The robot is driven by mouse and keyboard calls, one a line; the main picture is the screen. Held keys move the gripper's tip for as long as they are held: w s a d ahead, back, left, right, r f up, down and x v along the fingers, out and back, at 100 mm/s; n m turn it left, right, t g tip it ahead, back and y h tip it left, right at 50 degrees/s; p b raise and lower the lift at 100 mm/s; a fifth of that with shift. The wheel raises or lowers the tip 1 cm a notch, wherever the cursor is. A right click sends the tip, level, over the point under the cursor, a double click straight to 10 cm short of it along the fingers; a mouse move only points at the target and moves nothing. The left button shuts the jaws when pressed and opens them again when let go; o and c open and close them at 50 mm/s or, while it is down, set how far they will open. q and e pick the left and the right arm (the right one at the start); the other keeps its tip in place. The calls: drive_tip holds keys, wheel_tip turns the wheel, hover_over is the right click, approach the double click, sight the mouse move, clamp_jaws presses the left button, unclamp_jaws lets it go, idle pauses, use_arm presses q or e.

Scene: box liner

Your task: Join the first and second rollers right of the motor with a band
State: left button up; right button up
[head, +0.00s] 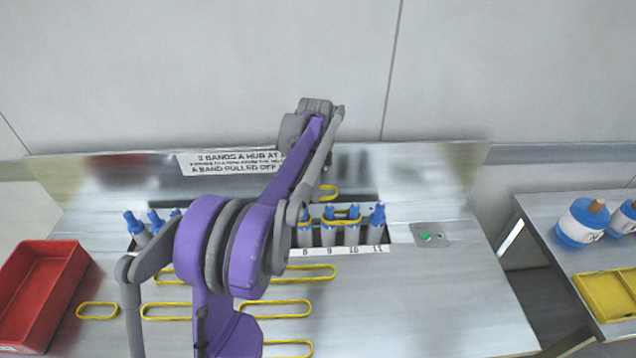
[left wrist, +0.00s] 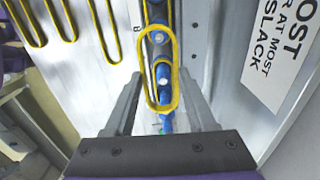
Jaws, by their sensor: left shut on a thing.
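A yellow band (left wrist: 177,65) is held as a long loop at my left gripper (left wrist: 161,92) in the left wrist view. It appears above the row of blue-topped rollers, with part of another yellow band (left wrist: 156,68) inside its outline. My arm hides the middle of the row and the gripper's fingertips. I cannot identify the motor.
Several loose yellow bands (head: 97,311) lie on the metal bench (head: 420,310). A red bin (head: 35,290) stands at left. A side table at right holds blue-and-white spools (head: 583,222) and a yellow tray (head: 608,294).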

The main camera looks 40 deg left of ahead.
use_arm(q)
wheel_tip(320, 180, down, 9)
drive_tip(key=b, duration=0.3)
drive_tip(key=shift+w+r+b, duration=0.15)
drive_tip(key=shift+r+b, duration=0.05)
drive_tip(key=shift+b, duration=0.15)
use_arm(e)
drive_tip(key=shift+g, duration=0.3)
drive_tip(key=f, duration=0.2)
drive_tip(key=s+f, duration=0.2)
drive_tip(key=f, duration=0.1)
drive_tip(key=shift+f, duration=0.3)
use_arm(q)
drive_tip(key=o, duration=1.4)
